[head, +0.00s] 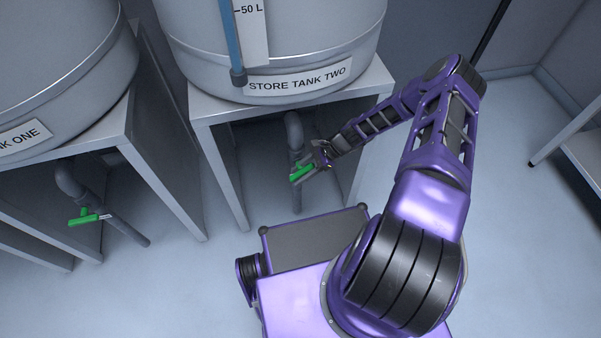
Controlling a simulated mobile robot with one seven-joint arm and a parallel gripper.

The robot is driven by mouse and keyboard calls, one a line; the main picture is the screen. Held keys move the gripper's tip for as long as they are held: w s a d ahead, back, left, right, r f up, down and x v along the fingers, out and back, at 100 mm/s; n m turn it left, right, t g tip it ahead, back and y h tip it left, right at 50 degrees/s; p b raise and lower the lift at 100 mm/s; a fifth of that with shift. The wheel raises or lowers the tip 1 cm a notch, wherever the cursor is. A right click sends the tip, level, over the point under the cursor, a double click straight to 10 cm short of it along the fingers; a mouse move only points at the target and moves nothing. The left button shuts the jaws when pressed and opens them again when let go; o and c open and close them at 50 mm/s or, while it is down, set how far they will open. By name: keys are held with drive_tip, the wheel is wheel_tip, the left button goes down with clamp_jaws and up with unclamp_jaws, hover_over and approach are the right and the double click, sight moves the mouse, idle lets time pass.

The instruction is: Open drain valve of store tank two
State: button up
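Store tank two (270,45) is a large grey tank at the top centre, with a label reading "STORE TANK TWO". It stands on a grey stand (218,112). Below it a grey drain pipe (294,130) comes down, with a green valve handle (300,173) beside its lower part. My gripper (308,170) is at this green handle, its fingers around or against it. The handle and fingers are small in the view, and I cannot tell whether the fingers are closed on it.
Store tank one (60,70) stands on its own stand at the left, with a drain pipe (72,180) and a green handle (88,217). A table (570,135) stands at the right edge. The floor between it and my arm is clear.

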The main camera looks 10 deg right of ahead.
clamp_jaws()
drive_tip(key=shift+a+r+h+p, duration=0.1)
drive_tip(key=shift+r+h+p, duration=0.15)
drive_tip(key=shift+h+p, duration=0.65)
drive_tip(key=shift+p, duration=0.15)
drive_tip(key=shift+f+h+p, duration=0.3)
drive_tip(key=shift+h+p, duration=0.2)
drive_tip(key=shift+h, duration=0.8)
